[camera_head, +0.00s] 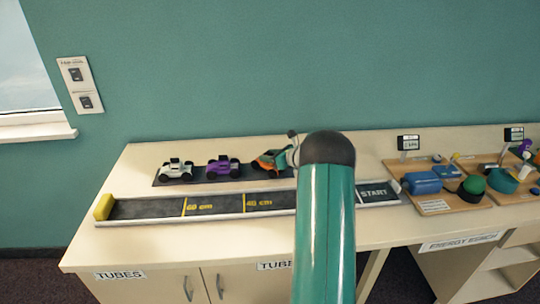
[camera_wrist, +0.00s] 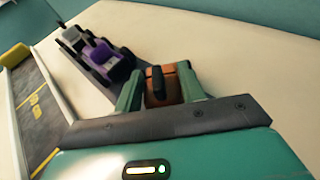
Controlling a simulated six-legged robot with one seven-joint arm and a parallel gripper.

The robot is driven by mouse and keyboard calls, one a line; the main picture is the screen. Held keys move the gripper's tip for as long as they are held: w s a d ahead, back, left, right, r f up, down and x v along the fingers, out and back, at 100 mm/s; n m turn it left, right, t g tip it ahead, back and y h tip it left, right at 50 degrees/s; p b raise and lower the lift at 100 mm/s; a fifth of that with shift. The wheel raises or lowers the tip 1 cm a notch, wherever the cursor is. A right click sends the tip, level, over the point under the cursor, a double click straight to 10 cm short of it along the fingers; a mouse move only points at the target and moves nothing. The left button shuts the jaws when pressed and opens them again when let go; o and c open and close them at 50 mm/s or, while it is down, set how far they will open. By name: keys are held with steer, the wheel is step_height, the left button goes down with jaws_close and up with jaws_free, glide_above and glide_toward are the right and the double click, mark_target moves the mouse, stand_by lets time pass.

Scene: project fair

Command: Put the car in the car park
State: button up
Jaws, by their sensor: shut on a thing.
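My gripper (camera_wrist: 158,79) is shut on the orange car (camera_wrist: 166,92), with one green finger on each side of it. In the head view the orange car (camera_head: 268,161) is at the right part of the dark car park strip (camera_head: 200,178), right of the purple car and slightly tilted. I cannot tell whether its wheels touch the strip. My arm hides the strip's right end. A white car (camera_head: 176,169) and a purple car (camera_head: 223,167) stand on the strip. The purple car also shows in the wrist view (camera_wrist: 108,58).
A dark track (camera_head: 225,205) with yellow distance marks, a START end and a yellow end block (camera_head: 104,206) lies in front of the strip. Wooden boards with blue and green parts (camera_head: 437,187) stand to the right. The wall is close behind the table.

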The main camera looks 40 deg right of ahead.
steer(key=shift+f, duration=0.65)
steer(key=shift+s+f, duration=0.1)
steer(key=shift+f, duration=0.3)
steer(key=shift+c, duration=1)
steer(key=o, duration=1.3)
steer(key=shift+f, duration=0.1)
steer(key=shift+c, duration=0.2)
steer(key=shift+o, duration=0.7)
steer(key=shift+r, duration=0.35)
steer(key=shift+s+d+r, duration=0.1)
steer(key=shift+s, duration=0.05)
steer(key=v, duration=1.3)
steer(key=shift+s, duration=0.2)
